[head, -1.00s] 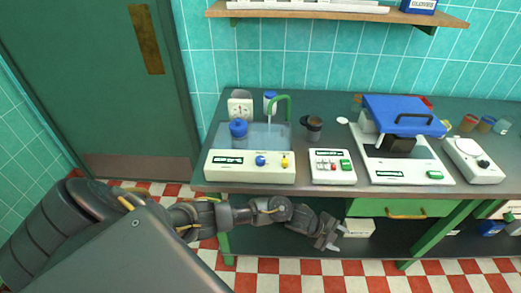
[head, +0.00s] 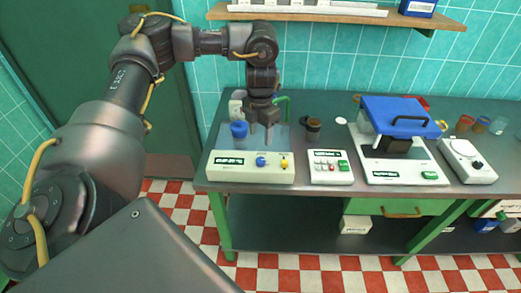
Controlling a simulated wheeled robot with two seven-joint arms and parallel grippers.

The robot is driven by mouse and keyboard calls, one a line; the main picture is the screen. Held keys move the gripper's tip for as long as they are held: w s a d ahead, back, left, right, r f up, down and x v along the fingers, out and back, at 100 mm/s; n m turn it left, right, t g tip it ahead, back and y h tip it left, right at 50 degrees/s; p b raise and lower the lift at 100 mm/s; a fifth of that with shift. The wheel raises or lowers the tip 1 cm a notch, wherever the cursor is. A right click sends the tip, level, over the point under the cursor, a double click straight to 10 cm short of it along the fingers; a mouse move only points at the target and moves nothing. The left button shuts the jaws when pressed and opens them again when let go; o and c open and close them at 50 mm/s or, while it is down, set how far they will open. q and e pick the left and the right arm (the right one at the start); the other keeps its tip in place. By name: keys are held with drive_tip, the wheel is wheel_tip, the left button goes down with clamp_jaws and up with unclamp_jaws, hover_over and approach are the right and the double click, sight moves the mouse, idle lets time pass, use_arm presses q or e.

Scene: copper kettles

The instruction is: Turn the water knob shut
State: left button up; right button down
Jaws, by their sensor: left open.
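A white water bath unit (head: 225,172) stands at the left of the counter. Its front panel has a blue knob (head: 261,161) and a yellow knob (head: 284,163); I cannot tell from the picture which one is the water knob. A green curved tap (head: 284,99) rises behind the basin, partly hidden by my arm. My left gripper (head: 261,130) points down over the basin, behind the two knobs in the picture. It is open and holds nothing visible. My right gripper is out of view.
A blue-lidded jar (head: 239,129) stands close left of the gripper. A dark cup (head: 313,126) and a keypad box (head: 331,168) are to the right. Farther right is a device with a blue lid (head: 400,114). A shelf (head: 350,14) hangs above.

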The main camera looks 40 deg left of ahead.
sight(261, 160)
use_arm(q)
wheel_tip(261, 160, down, 11)
drive_tip(key=shift+r+p, duration=0.1)
drive_tip(key=shift+p, duration=0.45)
drive_tip(key=c, duration=1)
drive_tip(key=shift+o, duration=0.2)
